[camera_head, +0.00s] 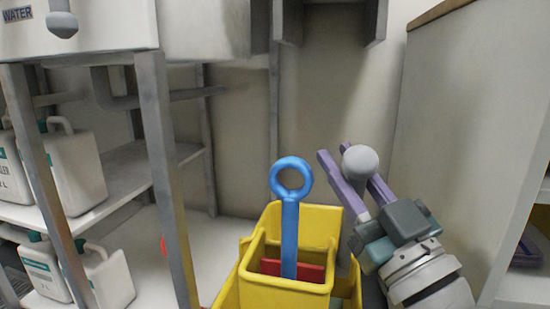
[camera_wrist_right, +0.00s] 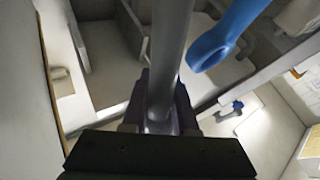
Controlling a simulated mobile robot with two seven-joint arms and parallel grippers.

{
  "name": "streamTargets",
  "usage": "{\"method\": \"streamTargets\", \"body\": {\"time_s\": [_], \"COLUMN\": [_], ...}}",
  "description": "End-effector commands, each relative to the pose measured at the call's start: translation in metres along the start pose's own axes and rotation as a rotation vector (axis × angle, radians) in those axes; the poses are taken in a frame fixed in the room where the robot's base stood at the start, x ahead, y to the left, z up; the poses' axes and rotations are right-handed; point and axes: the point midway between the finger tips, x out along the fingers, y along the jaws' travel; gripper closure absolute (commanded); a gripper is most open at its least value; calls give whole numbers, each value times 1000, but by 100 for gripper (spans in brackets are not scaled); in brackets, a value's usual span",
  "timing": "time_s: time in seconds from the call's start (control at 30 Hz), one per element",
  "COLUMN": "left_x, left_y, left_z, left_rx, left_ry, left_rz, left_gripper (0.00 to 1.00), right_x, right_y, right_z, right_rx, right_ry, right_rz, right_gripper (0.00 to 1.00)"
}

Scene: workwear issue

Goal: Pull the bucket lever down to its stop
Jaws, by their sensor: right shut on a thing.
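The yellow bucket (camera_head: 285,290) stands low in the middle of the head view, with a red part (camera_head: 300,270) inside it. A grey lever with a round knob (camera_head: 360,162) stands up at the bucket's right side. My right gripper (camera_head: 334,152) has its purple fingers on both sides of the lever and is shut on it just below the knob. In the right wrist view the grey lever rod (camera_wrist_right: 172,60) runs up between the fingers. The lever's lower end is hidden behind my gripper and the bucket. My left gripper is not in view.
A blue handle with a ring end (camera_head: 290,215) rises from the bucket, close left of the lever. White jugs (camera_head: 75,170) stand on a shelf rack at left. A tall grey panel (camera_head: 450,130) stands close to the right of my right arm.

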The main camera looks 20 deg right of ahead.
Motion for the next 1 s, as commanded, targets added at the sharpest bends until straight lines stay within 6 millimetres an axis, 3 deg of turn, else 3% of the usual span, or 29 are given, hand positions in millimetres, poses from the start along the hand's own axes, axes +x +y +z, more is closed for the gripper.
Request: {"method": "streamTargets", "body": {"time_s": [0.03,0.1,0.5,1.0], "left_x": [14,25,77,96], "left_y": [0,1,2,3], "left_z": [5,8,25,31], "left_rx": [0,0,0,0], "left_ry": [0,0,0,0], "left_rz": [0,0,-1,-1], "left_gripper": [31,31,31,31], "right_x": [-12,-22,-71,-90], "right_y": [-8,-15,-47,-60], "right_z": [6,4,1,3], "right_rx": [-22,-57,-221,-291], "right_ry": [35,90,337,431], "right_rz": [-5,-11,-41,-58], "right_gripper": [100,100,100,100]}}
